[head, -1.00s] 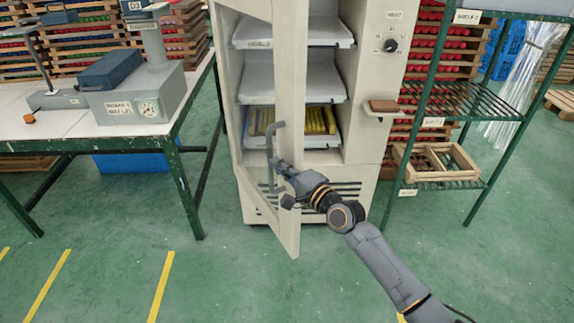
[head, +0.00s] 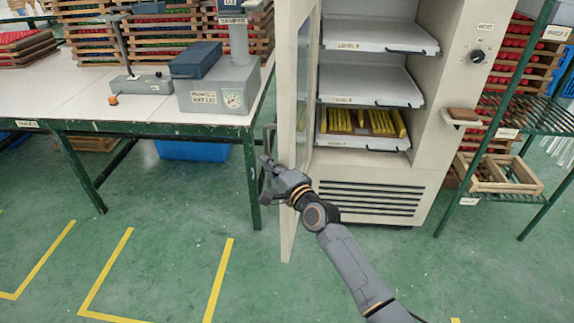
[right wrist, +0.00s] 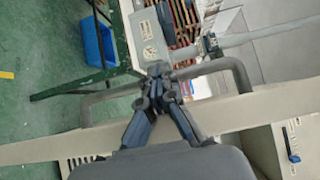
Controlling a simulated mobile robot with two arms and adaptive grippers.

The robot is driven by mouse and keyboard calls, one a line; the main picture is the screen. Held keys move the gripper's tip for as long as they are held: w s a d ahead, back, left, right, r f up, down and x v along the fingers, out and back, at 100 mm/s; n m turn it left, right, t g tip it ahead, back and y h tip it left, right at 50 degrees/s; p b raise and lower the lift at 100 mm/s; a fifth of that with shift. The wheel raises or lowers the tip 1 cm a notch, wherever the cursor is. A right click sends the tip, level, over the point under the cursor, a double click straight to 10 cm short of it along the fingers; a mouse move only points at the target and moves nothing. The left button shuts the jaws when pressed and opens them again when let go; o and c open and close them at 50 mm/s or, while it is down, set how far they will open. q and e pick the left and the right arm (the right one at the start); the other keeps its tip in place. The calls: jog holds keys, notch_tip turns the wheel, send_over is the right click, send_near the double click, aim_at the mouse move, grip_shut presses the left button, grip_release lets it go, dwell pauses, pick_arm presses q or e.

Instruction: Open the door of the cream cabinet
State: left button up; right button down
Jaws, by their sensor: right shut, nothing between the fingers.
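The cream cabinet (head: 385,185) stands right of centre in the head view, and I see its shelves. Its door (head: 292,110) stands wide open and shows nearly edge-on, left of the opening. The grey door handle (head: 269,135) is on the door's left side, partly hidden by my gripper. My right gripper (head: 266,172) is shut and empty at the lower part of the handle. In the right wrist view its fingertips (right wrist: 160,72) overlap the handle bar (right wrist: 236,68); I cannot tell whether they touch it. My left gripper is not in view.
A white-topped table (head: 100,105) with a scale (head: 218,90) stands left, close to the door. A green rack (head: 500,130) stands right of the cabinet. The green floor (head: 160,260) in front is clear, with yellow lines.

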jog(key=shift+w+a, duration=0.3)
jog(key=shift+a, duration=0.35)
jog(key=shift+w+a, duration=0.3)
jog(key=shift+a, duration=0.3)
jog(key=shift+f, duration=0.1)
